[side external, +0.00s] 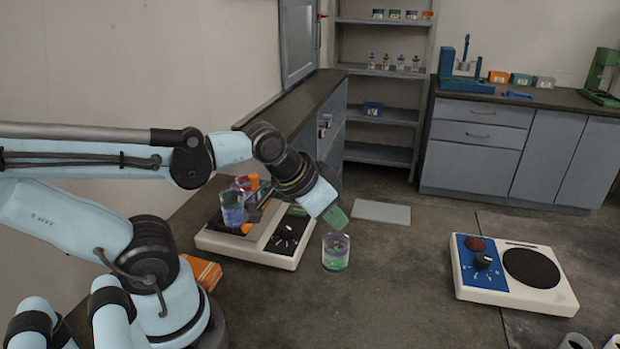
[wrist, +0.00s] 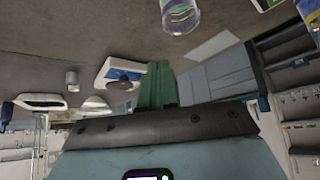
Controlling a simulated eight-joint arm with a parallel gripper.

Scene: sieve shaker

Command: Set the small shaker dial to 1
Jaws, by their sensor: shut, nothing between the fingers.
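A white shaker (side external: 514,294) with a blue panel stands at the right in the side view. It has a black dial (side external: 483,261), a dark red knob (side external: 476,245) and a round black plate (side external: 531,268). The dial's setting is too small to read. This shaker also shows small in the wrist view (wrist: 103,72), partly behind my green fingers. My gripper (side external: 336,217) is shut and empty, up in the air well to the left of this shaker. Its green fingers (wrist: 158,72) are together in the wrist view.
A second white device (side external: 250,250) with a dark panel and knob stands left, below my wrist. A clear beaker with green contents (side external: 336,254) stands close to my gripper. Another beaker (side external: 232,209) and an orange item (side external: 203,272) are further left. The tabletop between beaker and blue-panel shaker is clear.

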